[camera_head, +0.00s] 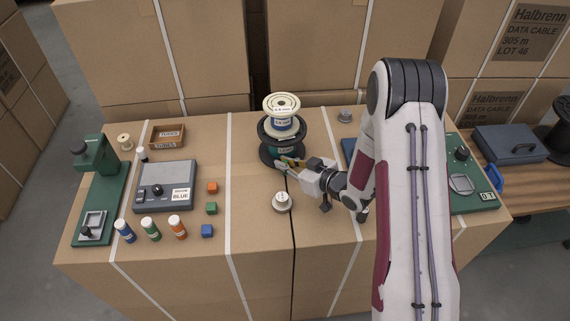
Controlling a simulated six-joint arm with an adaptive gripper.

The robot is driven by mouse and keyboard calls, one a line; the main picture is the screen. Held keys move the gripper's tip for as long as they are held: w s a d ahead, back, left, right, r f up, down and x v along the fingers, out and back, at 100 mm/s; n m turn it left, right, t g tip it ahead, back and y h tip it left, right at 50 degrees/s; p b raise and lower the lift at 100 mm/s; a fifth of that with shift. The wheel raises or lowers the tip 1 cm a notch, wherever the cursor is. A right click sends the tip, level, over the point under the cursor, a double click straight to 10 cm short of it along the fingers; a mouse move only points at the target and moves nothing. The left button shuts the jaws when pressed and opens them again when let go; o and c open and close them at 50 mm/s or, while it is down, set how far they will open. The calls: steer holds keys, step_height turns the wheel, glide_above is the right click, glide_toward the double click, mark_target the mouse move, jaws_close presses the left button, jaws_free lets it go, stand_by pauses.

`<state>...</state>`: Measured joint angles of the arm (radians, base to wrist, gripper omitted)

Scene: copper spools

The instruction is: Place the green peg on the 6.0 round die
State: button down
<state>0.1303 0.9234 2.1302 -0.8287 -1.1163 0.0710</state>
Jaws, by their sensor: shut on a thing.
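My gripper (284,164) reaches left from the arm and is shut at the front edge of the black spool. A small green and orange patch shows at its fingertips, and the green peg seems to be held there, mostly hidden by the fingers. A small round silver-grey piece with a pale top (282,201) stands on the carton just in front of the gripper; its marking is too small to read. A similar small round piece (345,115) stands at the back, near the arm.
A black spool (268,152) carries a cream spool (282,103) behind my gripper. Orange (212,187), green (211,208) and blue (207,231) cubes lie left. Beyond are a grey box (165,190), capped bottles (151,229) and a green stand (100,190). The front middle is clear.

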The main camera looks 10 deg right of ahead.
steer(key=shift+r, duration=1.45)
steer(key=shift+s+d+r, duration=0.1)
steer(key=shift+d+r, duration=0.05)
steer(key=shift+r, duration=0.1)
steer(key=s+d, duration=0.3)
steer(key=s, duration=0.1)
steer(key=s+d, duration=0.4)
steer(key=s, duration=0.1)
steer(key=s+d, duration=0.4)
steer(key=s, duration=0.1)
steer(key=shift+r, duration=7.35)
steer(key=w+d+m+t+h, duration=0.1)
steer(key=w+d, duration=0.3)
steer(key=w, duration=0.8)
steer(key=w+d+m+t+h, duration=0.15)
steer(key=w+d, duration=0.25)
steer(key=w, duration=0.9)
steer(key=w+d+m+h, duration=0.2)
steer(key=w+d, duration=0.3)
steer(key=w, duration=0.7)
steer(key=shift+w+a+f, duration=0.15)
steer(key=shift+f, duration=2.3)
